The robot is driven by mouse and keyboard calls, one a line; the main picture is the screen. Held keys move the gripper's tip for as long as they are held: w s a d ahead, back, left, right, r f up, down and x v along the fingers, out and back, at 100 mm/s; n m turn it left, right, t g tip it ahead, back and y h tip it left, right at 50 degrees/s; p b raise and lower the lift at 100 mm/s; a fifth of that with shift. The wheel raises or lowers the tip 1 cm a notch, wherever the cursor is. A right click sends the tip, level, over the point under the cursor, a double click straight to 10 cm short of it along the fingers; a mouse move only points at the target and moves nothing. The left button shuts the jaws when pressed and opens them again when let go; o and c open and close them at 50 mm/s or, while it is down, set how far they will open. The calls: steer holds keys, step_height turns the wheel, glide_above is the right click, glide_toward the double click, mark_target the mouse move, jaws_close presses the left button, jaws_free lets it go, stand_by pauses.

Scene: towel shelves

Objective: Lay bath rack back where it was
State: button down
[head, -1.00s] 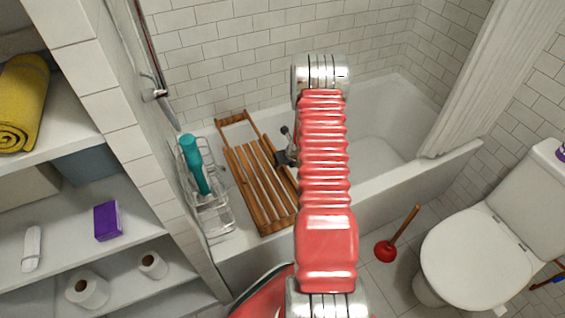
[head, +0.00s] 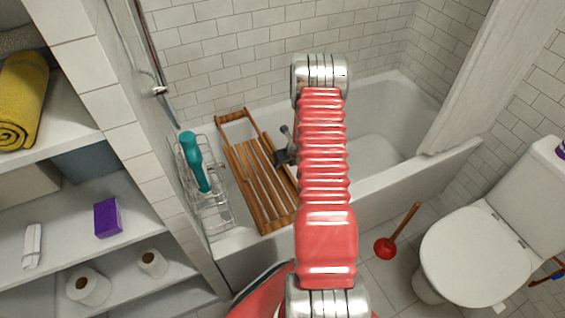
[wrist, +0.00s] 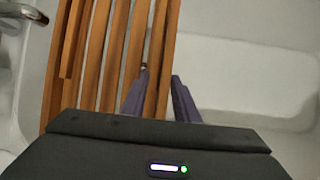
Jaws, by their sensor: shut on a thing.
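The bath rack (head: 262,185) is a wooden slatted frame with an open end section. In the head view it lies at the left end of the white bathtub (head: 386,196), with its near end at the tub's front rim. In the wrist view the rack (wrist: 96,60) fills the left half. My gripper (wrist: 158,92) is shut on one of its right-hand long bars, one finger on each side. I cannot tell whether the rack rests fully on the rims.
A wire caddy (head: 216,212) with a teal bottle (head: 194,162) stands close left of the rack. Shelves with a yellow towel (head: 22,100) are at left. A plunger (head: 386,248) and toilet (head: 478,255) are at right.

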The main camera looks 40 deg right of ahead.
steer(key=shift+s+f, duration=0.1)
steer(key=shift+f, duration=0.3)
steer(key=c, duration=1.3)
jaws_free()
steer(key=shift+r, duration=0.15)
steer(key=shift+s+r, duration=0.15)
steer(key=shift+r, duration=0.25)
steer(key=v, duration=1.2)
steer(key=shift+s+a+r, duration=0.1)
steer(key=shift+s+r, duration=0.05)
steer(key=shift+r, duration=0.1)
